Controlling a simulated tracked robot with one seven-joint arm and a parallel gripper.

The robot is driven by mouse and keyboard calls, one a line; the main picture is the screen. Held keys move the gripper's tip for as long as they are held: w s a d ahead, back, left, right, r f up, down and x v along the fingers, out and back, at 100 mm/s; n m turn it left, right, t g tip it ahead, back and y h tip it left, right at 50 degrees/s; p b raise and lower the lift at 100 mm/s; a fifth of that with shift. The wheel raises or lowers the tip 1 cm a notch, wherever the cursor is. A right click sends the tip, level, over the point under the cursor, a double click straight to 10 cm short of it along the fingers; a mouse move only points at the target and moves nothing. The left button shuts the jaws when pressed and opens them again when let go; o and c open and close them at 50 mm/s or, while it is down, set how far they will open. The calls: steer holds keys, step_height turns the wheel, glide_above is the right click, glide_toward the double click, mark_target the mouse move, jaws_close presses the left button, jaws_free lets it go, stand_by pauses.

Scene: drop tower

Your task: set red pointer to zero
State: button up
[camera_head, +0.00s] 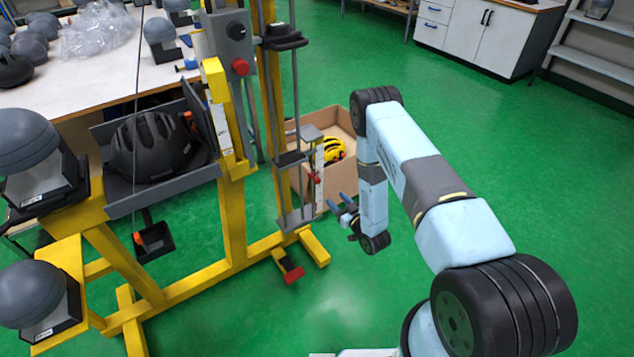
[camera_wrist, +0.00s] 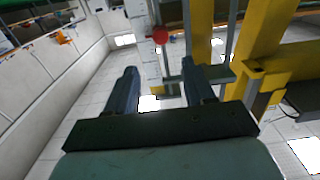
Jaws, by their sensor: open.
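The red pointer (camera_head: 315,178) sits on a white vertical scale (camera_head: 320,196) at the lower part of the yellow drop tower. In the wrist view a red round piece (camera_wrist: 160,35), which looks like the pointer, shows beside the white scale (camera_wrist: 147,62), just beyond my fingertips. My gripper (camera_head: 338,200) is open and empty, to the right of the scale and slightly below the pointer. It also shows in the wrist view (camera_wrist: 158,78), with its two fingers apart and pointing toward the scale. The scale's numbers are too small to read.
A cardboard box (camera_head: 345,125) with a yellow helmet (camera_head: 334,150) stands behind the scale. A black helmet (camera_head: 150,145) lies in a grey tray at left. A red knob (camera_head: 240,67) is higher on the tower. Green floor to the right is clear.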

mark_target(318, 182)
steer(key=x, duration=1.3)
steer(key=shift+w+a+f, duration=0.1)
steer(key=shift+a+f, duration=0.05)
steer(key=shift+a, duration=0.1)
jaws_close()
